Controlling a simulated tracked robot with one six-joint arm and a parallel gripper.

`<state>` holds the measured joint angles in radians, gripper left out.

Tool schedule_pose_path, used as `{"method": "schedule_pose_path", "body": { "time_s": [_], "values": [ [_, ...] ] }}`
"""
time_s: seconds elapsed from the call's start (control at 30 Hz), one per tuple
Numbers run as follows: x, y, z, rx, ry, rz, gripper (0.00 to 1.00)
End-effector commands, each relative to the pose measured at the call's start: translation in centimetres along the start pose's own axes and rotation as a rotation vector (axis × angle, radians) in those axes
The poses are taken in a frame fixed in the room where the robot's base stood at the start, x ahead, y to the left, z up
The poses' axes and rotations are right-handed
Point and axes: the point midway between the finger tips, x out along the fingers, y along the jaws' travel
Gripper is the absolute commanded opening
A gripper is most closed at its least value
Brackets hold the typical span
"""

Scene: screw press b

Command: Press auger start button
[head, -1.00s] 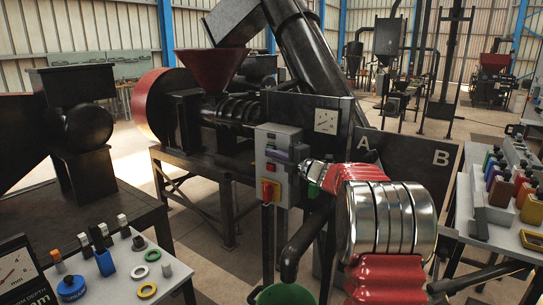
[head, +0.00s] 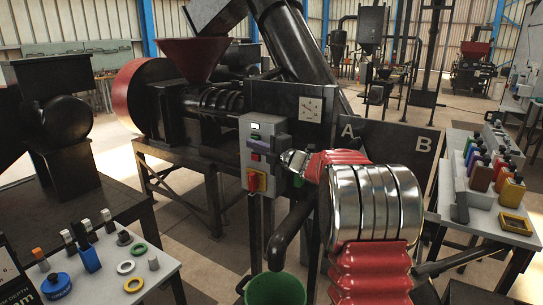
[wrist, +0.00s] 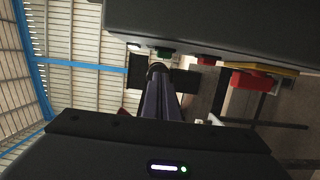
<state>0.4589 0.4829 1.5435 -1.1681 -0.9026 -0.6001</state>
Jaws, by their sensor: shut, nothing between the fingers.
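The grey control box (head: 254,165) stands on a post in front of the press. It has a green button (wrist: 163,51), a red button (wrist: 207,60) and a red stop knob (wrist: 252,80) on a yellow plate. In the wrist view the box is seen edge-on, its buttons pointing down in the picture. My gripper (wrist: 160,78) is shut and empty, its fingers together. It is in front of the box, beside the green button, with a visible gap. In the head view my red-sleeved arm reaches from the right toward the box, partly covering the gripper.
A green bucket (head: 276,290) stands below the dark spout (head: 284,244). A table of small tools and rings (head: 105,265) is at left; a table of coloured bottles (head: 500,206) is at right. Panel A/B (head: 389,147) stands behind my arm.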

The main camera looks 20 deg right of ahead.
Motion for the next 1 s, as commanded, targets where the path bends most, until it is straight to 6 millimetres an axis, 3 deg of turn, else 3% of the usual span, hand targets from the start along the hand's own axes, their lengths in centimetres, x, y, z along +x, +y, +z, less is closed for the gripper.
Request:
{"method": "schedule_pose_path", "body": {
  "time_s": [0.07, 0.4, 0.6, 1.0],
  "values": [
    [-0.3, 0.1, -1.2, -0.001, 0.006, 0.0, 0.0],
    [-6.5, 0.0, -1.2, -0.002, 0.007, 0.0, 0.0],
    [-9.2, 0.0, -1.2, -0.002, 0.009, 0.0, 0.0],
    [-9.9, 0.0, -1.4, -0.002, 0.012, 0.0, 0.0]
  ]
}}
